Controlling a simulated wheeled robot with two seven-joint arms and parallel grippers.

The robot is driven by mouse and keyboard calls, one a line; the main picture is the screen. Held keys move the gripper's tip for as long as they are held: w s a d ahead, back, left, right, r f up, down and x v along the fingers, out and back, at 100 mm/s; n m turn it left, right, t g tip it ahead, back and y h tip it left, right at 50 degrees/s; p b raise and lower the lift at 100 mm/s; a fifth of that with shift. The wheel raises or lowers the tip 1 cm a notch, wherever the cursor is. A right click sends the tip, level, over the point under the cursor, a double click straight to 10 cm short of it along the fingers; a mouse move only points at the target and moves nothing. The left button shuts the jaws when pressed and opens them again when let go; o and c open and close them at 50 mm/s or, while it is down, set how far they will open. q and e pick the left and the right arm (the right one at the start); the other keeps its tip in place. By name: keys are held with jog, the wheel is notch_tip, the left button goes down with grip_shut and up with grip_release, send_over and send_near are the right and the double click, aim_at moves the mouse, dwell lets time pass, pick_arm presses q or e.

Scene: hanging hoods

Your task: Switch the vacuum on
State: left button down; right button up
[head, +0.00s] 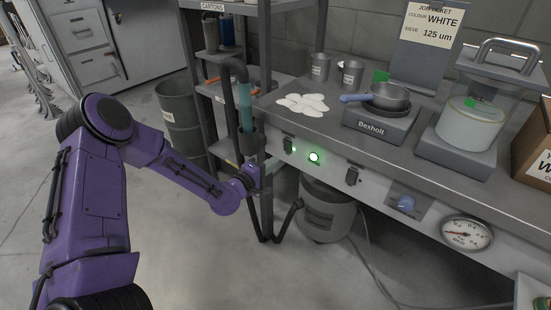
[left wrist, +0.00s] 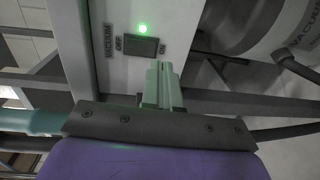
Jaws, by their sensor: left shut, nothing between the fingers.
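The dark vacuum rocker switch (head: 288,146) is on the bench's front panel. It also shows in the left wrist view (left wrist: 138,47), between the labels OFF on the left and ON on the right. A round lamp (head: 314,157) beside it glows green; it also shows in the left wrist view (left wrist: 143,28). My left gripper (head: 273,165) is shut and empty, its fingertips just below the switch in the head view. In the left wrist view the fingertips (left wrist: 159,66) are close to the switch's ON end; I cannot tell whether they touch. The grey vacuum canister (head: 328,212) stands under the bench.
A pipe and hose (head: 245,105) stand close beside my left gripper. A second switch (head: 352,175), a blue knob (head: 406,203) and a dial gauge (head: 466,233) are farther right on the panel. White pieces (head: 302,103) and a pan (head: 386,97) are on the bench.

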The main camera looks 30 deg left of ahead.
pick_arm(q)
jog(key=s+a+f, duration=0.1)
jog(key=s, duration=0.8)
jog(key=shift+a+p, duration=0.2)
jog(key=shift+p, duration=0.25)
